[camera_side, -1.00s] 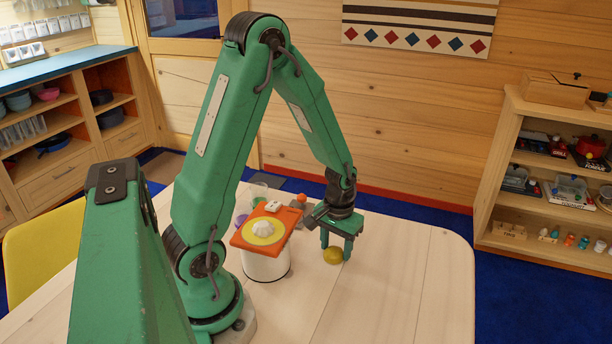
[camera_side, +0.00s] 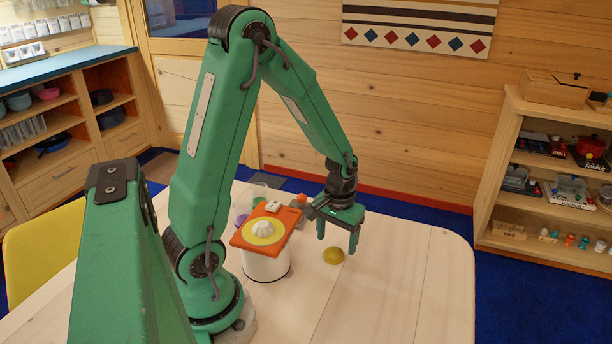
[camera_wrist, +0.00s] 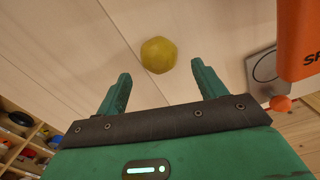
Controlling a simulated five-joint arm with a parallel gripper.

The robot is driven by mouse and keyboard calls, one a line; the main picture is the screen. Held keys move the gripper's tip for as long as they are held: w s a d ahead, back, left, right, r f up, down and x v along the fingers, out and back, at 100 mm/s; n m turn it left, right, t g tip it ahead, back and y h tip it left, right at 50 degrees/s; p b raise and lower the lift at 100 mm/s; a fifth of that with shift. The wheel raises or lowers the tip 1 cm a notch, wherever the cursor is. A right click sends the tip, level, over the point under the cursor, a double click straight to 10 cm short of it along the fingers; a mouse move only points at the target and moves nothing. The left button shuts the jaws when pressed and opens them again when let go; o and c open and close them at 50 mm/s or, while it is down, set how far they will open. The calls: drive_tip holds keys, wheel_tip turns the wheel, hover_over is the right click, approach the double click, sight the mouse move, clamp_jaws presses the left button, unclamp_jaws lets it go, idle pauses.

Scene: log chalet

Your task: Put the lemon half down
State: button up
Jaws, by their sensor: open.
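The lemon half (camera_side: 334,256) is yellow and rests on the pale wooden table (camera_side: 400,290), right of the orange board. It also shows in the wrist view (camera_wrist: 158,55), just beyond the two fingertips and between their lines. My gripper (camera_side: 338,244) is open and empty, a little above the lemon half. Its spread fingers also show in the wrist view (camera_wrist: 160,78), with nothing between them. The underside of the lemon half is hidden.
An orange board (camera_side: 287,222) with a yellow disc and a white juicer-like cone sits on a white cylinder (camera_side: 266,266), close left of my gripper. Clear cups (camera_side: 259,191) stand behind it. The table's right side is clear.

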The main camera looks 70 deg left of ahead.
sight(336, 247)
wheel_tip(336, 247, up, 10)
drive_tip(key=shift+f, duration=0.25)
idle(0.7)
drive_tip(key=s+d+r+m+t, duration=0.5)
drive_tip(key=s+d+r, duration=0.4)
drive_tip(key=r, duration=0.3)
drive_tip(key=shift+s+m+t, duration=0.2)
drive_tip(key=shift+m+t, duration=0.1)
drive_tip(key=shift+m, duration=0.2)
